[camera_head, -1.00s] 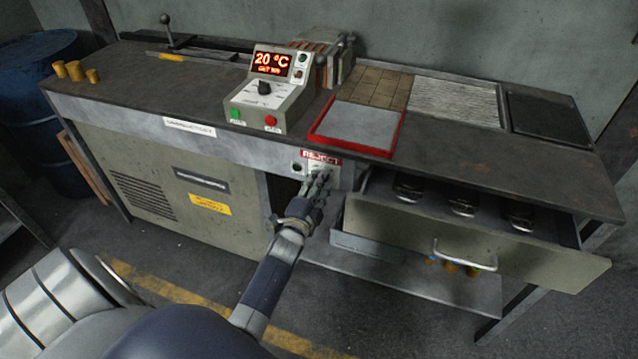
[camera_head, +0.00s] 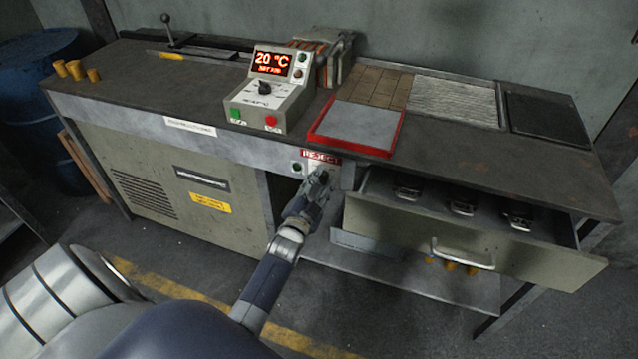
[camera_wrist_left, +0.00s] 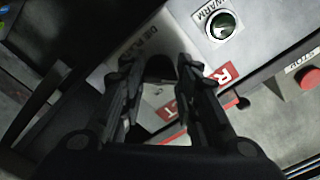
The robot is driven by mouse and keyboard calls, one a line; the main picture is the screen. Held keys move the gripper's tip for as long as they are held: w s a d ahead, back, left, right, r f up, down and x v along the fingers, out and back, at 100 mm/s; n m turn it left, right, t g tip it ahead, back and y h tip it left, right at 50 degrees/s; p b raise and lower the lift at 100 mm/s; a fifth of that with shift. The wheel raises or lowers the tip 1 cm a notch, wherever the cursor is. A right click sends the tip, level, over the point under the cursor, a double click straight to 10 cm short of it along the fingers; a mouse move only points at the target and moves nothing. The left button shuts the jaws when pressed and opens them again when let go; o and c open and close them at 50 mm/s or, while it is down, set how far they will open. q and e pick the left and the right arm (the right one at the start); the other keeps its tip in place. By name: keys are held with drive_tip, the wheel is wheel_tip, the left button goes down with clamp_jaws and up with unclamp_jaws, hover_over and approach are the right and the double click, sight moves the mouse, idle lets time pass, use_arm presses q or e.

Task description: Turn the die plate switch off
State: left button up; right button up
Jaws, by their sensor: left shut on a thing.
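The die plate switch (camera_wrist_left: 160,70) is a dark knob on the light panel, under lettering that reads in part "DIE PLA" (camera_wrist_left: 143,36) in the left wrist view. My left gripper (camera_wrist_left: 160,64) has a finger on each side of the knob and is shut on it. In the head view my left gripper (camera_head: 318,178) reaches the bench's front panel just below the red REJECT label (camera_head: 321,156), and its fingers hide the switch there. The switch's on or off position cannot be read. My right gripper is not in view.
A round button marked WARM (camera_wrist_left: 222,26) sits beside the switch. The control box (camera_head: 268,95) on the bench reads 20 °C. An open drawer (camera_head: 470,235) juts out right of my left arm. A red-edged tray (camera_head: 316,133) lies above.

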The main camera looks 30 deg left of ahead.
use_arm(q)
drive_tip(key=o, duration=1.1)
drive_tip(key=v, duration=1.2)
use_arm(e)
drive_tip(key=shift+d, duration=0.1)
use_arm(q)
drive_tip(key=shift+f, duration=0.2)
